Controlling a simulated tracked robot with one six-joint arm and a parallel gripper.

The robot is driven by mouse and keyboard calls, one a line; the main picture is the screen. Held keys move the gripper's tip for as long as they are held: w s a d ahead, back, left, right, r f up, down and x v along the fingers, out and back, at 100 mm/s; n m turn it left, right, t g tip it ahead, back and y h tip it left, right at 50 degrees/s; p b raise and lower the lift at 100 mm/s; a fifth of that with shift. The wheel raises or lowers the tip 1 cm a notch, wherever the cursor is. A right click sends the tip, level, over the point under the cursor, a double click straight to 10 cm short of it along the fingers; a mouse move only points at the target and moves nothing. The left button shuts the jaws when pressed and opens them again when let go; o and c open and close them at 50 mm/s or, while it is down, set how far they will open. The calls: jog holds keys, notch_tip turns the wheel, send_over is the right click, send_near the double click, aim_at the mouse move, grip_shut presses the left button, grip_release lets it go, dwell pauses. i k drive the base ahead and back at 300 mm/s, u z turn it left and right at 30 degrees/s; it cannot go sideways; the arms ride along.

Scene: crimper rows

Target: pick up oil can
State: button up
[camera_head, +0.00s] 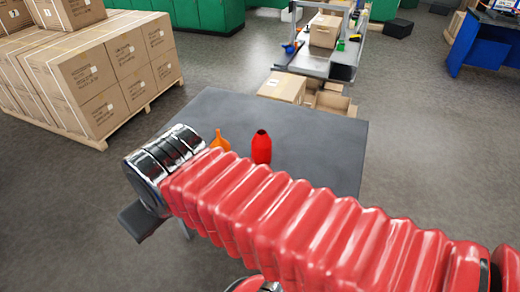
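A small orange object with a narrow upright spout (220,141), which looks like the oil can, stands on the dark grey table (318,135). Its lower part is hidden behind my red ribbed arm. A red bottle-shaped object with a dark top (261,147) stands just to its right, apart from it. My arm crosses the front of the table and ends in a chrome ringed joint at the left. I see no gripper fingers, so my gripper is not visible here.
Cartons on a pallet (118,65) stand at the left. Open cardboard boxes (325,97) lie behind the table, beside a grey workbench (318,61). A blue bench (482,52) is at the far right. The table's right part and the floor to its right are clear.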

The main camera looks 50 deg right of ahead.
aim_at(261, 144)
jog(key=i, duration=0.9)
jog(key=u, duration=0.05)
